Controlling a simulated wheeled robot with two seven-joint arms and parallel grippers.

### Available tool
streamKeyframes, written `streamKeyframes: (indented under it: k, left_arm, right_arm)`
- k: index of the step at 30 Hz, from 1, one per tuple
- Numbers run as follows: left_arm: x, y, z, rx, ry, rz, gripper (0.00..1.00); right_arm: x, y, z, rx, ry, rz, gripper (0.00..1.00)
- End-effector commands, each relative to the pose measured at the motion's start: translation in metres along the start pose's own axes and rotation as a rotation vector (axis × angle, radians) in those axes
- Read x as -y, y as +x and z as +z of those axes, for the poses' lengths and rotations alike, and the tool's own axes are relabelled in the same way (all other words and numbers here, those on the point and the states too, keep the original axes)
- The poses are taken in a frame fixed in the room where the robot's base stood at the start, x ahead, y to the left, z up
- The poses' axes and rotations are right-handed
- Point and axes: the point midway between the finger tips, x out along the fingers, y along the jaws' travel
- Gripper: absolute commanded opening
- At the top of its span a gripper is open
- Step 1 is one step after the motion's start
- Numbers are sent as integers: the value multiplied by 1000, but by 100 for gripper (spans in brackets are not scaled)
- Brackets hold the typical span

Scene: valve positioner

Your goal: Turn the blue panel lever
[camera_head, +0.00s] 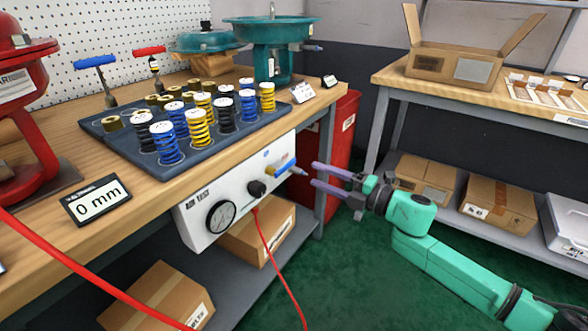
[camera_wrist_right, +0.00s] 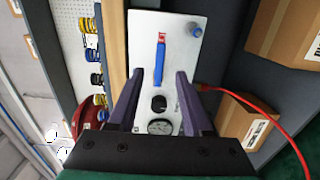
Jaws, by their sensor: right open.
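The blue panel lever (camera_head: 286,166) is on the white test panel (camera_head: 193,221) under the workbench edge, near the panel's right end. In the right wrist view the lever (camera_wrist_right: 160,62) is a long blue bar lying along the panel's length, with a small red and white label at its far end. My right gripper (camera_head: 313,174) is open and comes in from the right, its purple fingers pointing at the lever end of the panel. In the wrist view the lever shows between the two fingertips (camera_wrist_right: 159,74); contact cannot be seen. My left gripper is not in view.
The panel also bears a black knob (camera_head: 256,188), a round gauge (camera_head: 221,216) and a red hose (camera_head: 272,250). Above, a tray (camera_head: 120,146) of springs stands on the bench (camera_head: 150,197). A red cabinet (camera_head: 343,135) is behind my gripper. Cardboard boxes (camera_head: 160,297) sit below.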

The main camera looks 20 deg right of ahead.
Motion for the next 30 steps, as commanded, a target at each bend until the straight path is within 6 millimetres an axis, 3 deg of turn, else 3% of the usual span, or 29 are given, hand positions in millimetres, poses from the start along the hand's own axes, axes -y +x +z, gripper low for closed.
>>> streamKeyframes:
  k: [12, 21, 22, 24, 26, 30]
  left_arm:
    - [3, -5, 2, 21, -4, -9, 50]
    - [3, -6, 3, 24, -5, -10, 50]
    - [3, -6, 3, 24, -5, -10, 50]
    - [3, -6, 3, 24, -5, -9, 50]
    - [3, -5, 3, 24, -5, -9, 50]
    - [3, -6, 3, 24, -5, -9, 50]
  right_arm:
    - [-1, 73, 1, 2, 1, 1, 50]
    - [0, 80, 0, 1, 0, -2, 50]
    - [0, 80, 0, 1, 0, -2, 46]
    - [0, 80, 0, 1, 0, -2, 19]
    - [0, 79, 0, 1, 1, -1, 0]
    - [0, 79, 0, 1, 1, -2, 0]
